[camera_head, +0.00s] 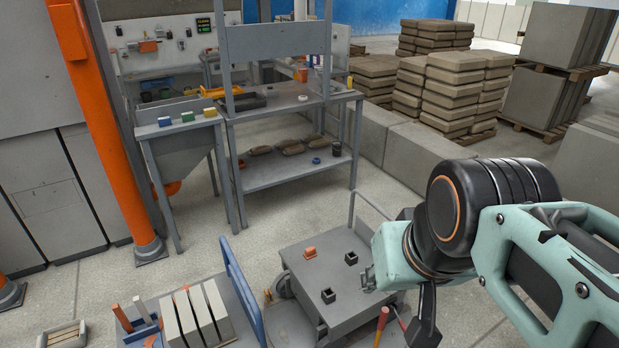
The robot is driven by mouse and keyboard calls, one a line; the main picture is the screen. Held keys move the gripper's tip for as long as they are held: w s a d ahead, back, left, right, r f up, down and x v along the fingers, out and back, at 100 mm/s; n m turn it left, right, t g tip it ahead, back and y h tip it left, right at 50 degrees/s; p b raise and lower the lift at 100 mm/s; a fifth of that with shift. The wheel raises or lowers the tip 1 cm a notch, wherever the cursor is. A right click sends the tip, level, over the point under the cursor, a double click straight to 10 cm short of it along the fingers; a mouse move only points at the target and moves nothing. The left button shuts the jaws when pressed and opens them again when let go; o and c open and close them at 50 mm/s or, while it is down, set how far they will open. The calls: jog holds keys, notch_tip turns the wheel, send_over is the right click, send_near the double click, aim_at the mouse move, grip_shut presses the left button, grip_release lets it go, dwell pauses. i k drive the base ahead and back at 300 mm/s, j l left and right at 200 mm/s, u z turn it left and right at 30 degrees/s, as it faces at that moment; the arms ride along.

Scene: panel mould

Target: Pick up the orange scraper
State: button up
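I cannot say for sure which thing is the orange scraper. A small orange piece (310,252) lies on top of the grey cart (336,280). A tool with an orange-red handle (382,318) stands tilted at the cart's right front. A stick-like orange piece (122,318) sits in a blue holder at the lower left. A yellow-orange item (222,91) lies on the back bench. My arm comes in from the right. A dark part that looks like my gripper (425,322) hangs below my wrist, right of the orange-red handle. Its fingertips are not clear.
Two small black square sockets stand on the cart. Grey slabs (198,315) stand upright beside a blue panel (243,300) at lower left. A grey bench (290,105) and hopper stand behind, with an orange post (105,130) at left. Open floor lies between bench and cart.

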aim_at(311, 253)
jog(key=i+l+z, duration=0.25)
jog(key=l+z, duration=0.25)
jog(key=i+l+z, duration=0.35)
jog(key=l+z, duration=0.15)
jog(key=l, duration=0.15)
jog(key=i+l+z, duration=0.65)
jog(key=i+z, duration=0.35)
jog(key=i+u, duration=0.25)
jog(key=i, duration=0.2)
jog(key=i+l+u, duration=0.1)
jog(key=i+u, duration=0.2)
jog(key=i, duration=0.15)
jog(key=i+u, duration=2.05)
jog(key=i, duration=0.2)
jog(key=i+u, duration=0.25)
jog(key=i, duration=0.25)
jog(key=i+u, duration=0.2)
jog(key=i, duration=0.35)
jog(key=i+l+u, duration=0.15)
jog(key=i, duration=0.4)
